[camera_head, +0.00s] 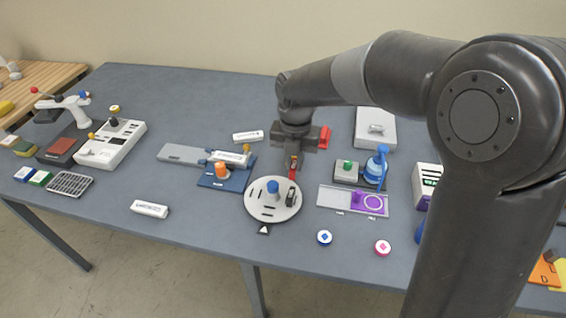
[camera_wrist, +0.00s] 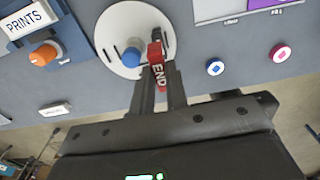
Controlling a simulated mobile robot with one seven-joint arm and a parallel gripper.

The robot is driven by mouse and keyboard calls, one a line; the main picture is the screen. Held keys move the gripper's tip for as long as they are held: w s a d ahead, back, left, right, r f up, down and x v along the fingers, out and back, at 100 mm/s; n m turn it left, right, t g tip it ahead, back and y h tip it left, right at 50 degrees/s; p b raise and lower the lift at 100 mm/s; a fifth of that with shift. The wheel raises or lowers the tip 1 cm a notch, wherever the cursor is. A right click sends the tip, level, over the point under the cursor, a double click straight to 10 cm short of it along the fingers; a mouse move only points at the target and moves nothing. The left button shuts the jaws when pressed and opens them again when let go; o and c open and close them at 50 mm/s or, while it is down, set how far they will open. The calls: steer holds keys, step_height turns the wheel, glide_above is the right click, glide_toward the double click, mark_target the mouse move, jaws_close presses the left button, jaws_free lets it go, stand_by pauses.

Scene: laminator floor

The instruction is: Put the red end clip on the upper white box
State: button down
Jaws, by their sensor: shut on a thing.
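My gripper (camera_head: 293,168) is shut on the red end clip (camera_head: 292,174), just above the round white disc (camera_head: 257,210). In the wrist view the clip (camera_wrist: 157,68) shows the word END, and sits between the fingertips (camera_wrist: 157,82). The disc has dark slots, a blue knob (camera_head: 272,187) and a dark upright piece (camera_head: 291,196). One small white box (camera_head: 248,136) lies at the back, left of my gripper. Another white box (camera_head: 150,209) lies near the front edge. A labelled white box (camera_head: 232,158) is at the blue fixture; it reads PRINTS in the wrist view (camera_wrist: 28,22).
An orange knob (camera_head: 221,170) stands on the blue fixture. A red thing (camera_head: 325,137) shows beside my wrist. The table's back left is clear.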

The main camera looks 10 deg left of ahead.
steer(key=w+d+r+m, duration=0.3)
steer(key=w+d+m, duration=0.2)
steer(key=w+d, duration=0.6)
steer(key=w+d+r+m, duration=0.35)
steer(key=w+d, duration=0.45)
steer(key=d, duration=0.7)
steer(key=d+r+m, duration=0.2)
steer(key=d+m, duration=0.8)
steer(key=d, duration=2.1)
steer(key=shift+n, duration=0.25)
steer(key=w+a+f, duration=0.2)
steer(key=w, duration=0.1)
steer(key=w+a+f, duration=0.2)
steer(key=w+a, duration=0.1)
steer(key=w+a+f, duration=0.2)
steer(key=w, duration=0.1)
steer(key=shift+a+f, duration=0.25)
steer(key=shift+f, duration=2.05)
steer(key=shift+f, duration=0.1)
